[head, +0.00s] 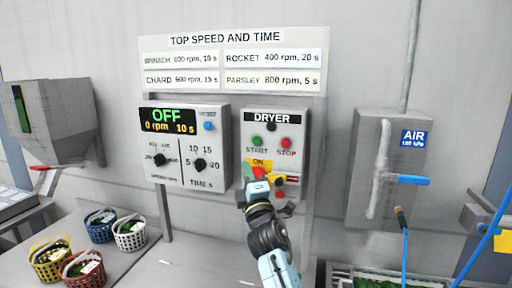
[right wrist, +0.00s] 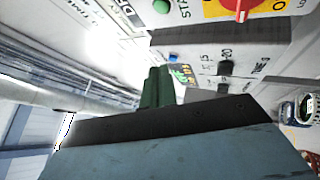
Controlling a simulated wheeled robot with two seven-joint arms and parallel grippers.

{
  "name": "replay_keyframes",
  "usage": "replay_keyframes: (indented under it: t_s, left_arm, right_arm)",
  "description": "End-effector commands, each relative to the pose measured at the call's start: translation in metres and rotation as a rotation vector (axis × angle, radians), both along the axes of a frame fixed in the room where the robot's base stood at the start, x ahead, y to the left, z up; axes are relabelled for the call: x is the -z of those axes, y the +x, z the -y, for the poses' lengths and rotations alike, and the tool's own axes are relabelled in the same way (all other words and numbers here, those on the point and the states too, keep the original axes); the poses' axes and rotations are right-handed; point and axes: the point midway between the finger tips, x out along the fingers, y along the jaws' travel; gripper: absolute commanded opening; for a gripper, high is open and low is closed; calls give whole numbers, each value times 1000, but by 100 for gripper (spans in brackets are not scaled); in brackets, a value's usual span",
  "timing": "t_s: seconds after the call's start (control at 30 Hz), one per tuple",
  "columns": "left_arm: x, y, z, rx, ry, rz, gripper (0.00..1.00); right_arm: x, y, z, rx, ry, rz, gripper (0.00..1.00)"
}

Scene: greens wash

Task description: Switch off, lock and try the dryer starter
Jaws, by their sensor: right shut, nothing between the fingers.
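The dryer starter (head: 290,117) is a grey wall box with a green START button (head: 257,141), a red STOP button (head: 285,142) and a dark round lamp. Its lower part has a yellow plate (head: 260,163) marked ON, with a red rotary switch partly hidden by my right gripper. The red switch handle (right wrist: 238,8) shows at the top edge of the right wrist view; its exact setting is unclear. My right gripper (head: 258,180) is shut and empty in front of the switch plate; its green fingers (right wrist: 157,87) show apart from the handle. My left gripper is out of view.
Left of the starter is a control box (head: 183,115) reading OFF, 0 rpm, 10 s, with two black knobs. A grey air box (head: 360,190) with a blue lever (head: 405,179) is at right. Several small baskets (head: 130,234) stand on the bench at lower left.

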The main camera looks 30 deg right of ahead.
Motion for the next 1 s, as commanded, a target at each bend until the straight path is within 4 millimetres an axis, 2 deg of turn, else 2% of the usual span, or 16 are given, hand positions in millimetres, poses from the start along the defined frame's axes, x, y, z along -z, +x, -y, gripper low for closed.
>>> replay_keyframes:
  t_s: [0.03,0.1,0.2,0.67,1.0]
  left_arm:
    - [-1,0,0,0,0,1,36]
    - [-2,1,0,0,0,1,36]
    - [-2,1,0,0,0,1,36]
    - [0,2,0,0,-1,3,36]
    - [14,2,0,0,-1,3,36]
  right_arm:
    - [-15,2,0,9,-41,26,0]
    - [-27,3,-1,21,-86,48,0]
    - [-34,4,-1,28,-117,62,0]
    - [-34,8,3,27,-118,63,0]
    - [-33,37,38,29,-118,62,0]
